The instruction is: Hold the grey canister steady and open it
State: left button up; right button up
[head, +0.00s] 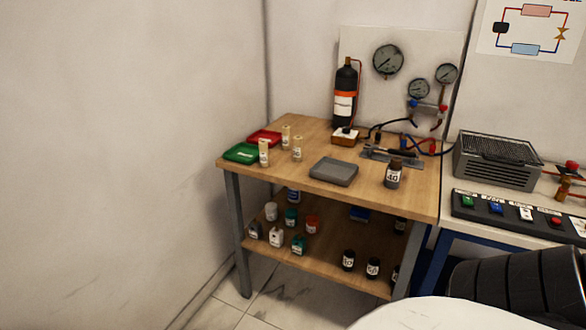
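A dark grey-brown canister (393,176) with a brown lid and a white label reading 40 stands upright on the wooden bench, near its front right edge. Its lid appears to be on. I cannot tell for certain whether this is the grey canister, as small grey and white containers also stand on the lower shelf, such as a pale one (271,211) and a darker one (254,231). Neither of my grippers shows in the head view, and nothing is touching the canister.
The wooden bench (225,164) holds a grey tray (333,171), green (241,153) and red (264,138) trays, small pale bottles (298,148) and a black cylinder (345,93). Gauges (388,61) hang behind. A grey vented box (497,160) stands on the right counter.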

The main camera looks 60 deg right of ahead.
aim_at(393, 177)
jog(key=u, duration=0.85)
jog(key=k, duration=1.55)
jog(key=z, duration=2.3)
